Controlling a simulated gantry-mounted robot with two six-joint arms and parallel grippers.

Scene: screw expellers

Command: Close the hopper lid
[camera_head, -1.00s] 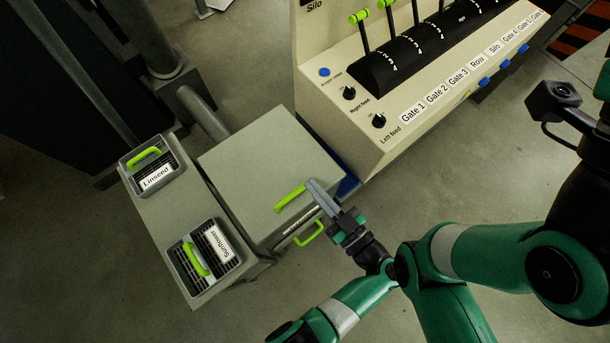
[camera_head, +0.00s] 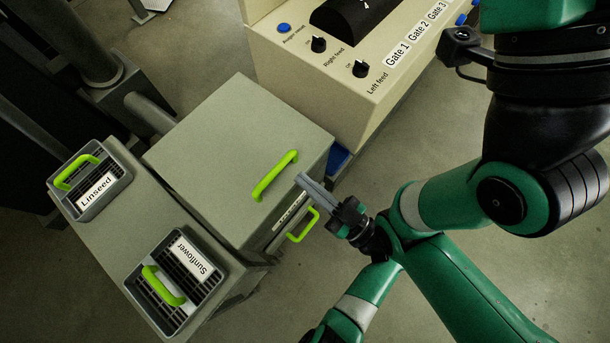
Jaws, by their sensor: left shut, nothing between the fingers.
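The lid (camera_head: 235,140) is the flat grey top of a large box-shaped hopper (camera_head: 258,240) and carries a bright green bar handle (camera_head: 275,176). It looks to lie down over the hopper, and I see no clear gap along its front edge. A second green handle (camera_head: 303,225) is on the hopper's front face below it, beside a small white label. My left gripper (camera_head: 303,180) is shut and empty. Its fingertips are just right of the lid handle, near the lid's front edge, and look apart from the handle. My right gripper's fingers do not show.
A lower grey box on the left bears two grilled bins with green handles, labelled Linseed (camera_head: 92,180) and Sunflower (camera_head: 176,283). A beige control console (camera_head: 335,105) with knobs stands behind the hopper. The floor (camera_head: 400,140) right of the hopper is open.

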